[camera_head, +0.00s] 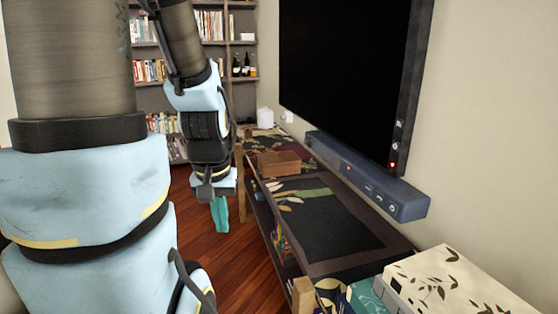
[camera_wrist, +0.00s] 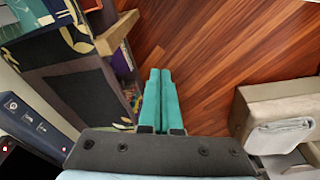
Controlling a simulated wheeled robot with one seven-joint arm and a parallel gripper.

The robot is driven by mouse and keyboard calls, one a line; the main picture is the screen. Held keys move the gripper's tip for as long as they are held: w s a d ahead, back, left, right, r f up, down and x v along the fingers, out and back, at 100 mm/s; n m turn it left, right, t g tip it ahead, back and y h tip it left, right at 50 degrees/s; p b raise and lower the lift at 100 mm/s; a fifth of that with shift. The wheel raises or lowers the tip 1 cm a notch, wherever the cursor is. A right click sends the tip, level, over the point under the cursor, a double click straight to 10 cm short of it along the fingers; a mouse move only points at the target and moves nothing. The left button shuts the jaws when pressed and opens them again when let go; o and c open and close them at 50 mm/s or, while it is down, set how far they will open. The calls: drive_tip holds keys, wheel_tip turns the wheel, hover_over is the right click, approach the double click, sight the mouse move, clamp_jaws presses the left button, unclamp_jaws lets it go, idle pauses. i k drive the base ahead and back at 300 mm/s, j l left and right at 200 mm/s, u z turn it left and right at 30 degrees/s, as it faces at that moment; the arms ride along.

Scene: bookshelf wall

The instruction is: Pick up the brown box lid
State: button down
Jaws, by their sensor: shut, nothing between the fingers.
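A brown box (camera_head: 279,163) sits on the long low console (camera_head: 330,225) below the television. Its top looks flat and brown; I cannot tell the lid from the body at this size. My gripper (camera_head: 220,214) has teal fingers and points down over the floor, to the left of the console and apart from the box. In the wrist view my gripper (camera_wrist: 160,76) shows its two fingers side by side, shut, with nothing between them. The brown box does not show clearly in the wrist view.
A soundbar (camera_head: 368,177) and a large television (camera_head: 345,70) are on the right wall. Patterned boxes (camera_head: 455,280) stand at the near right. A bookshelf (camera_head: 215,55) is at the back. The wooden floor (camera_wrist: 215,50) is clear under my gripper. A beige seat-like item (camera_wrist: 275,110) is at right in the wrist view.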

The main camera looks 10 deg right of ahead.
sight(281, 157)
drive_tip(key=i+j+z, duration=0.25)
drive_tip(key=i+j, duration=0.2)
drive_tip(key=i, duration=0.35)
drive_tip(key=i+j+z, duration=0.3)
drive_tip(key=i+j, duration=0.3)
drive_tip(key=i, duration=0.2)
drive_tip(key=i+j+z, duration=0.25)
drive_tip(key=i+j, duration=0.45)
drive_tip(key=i+j+z, duration=0.3)
drive_tip(key=i+j, duration=0.3)
drive_tip(key=j, duration=0.3)
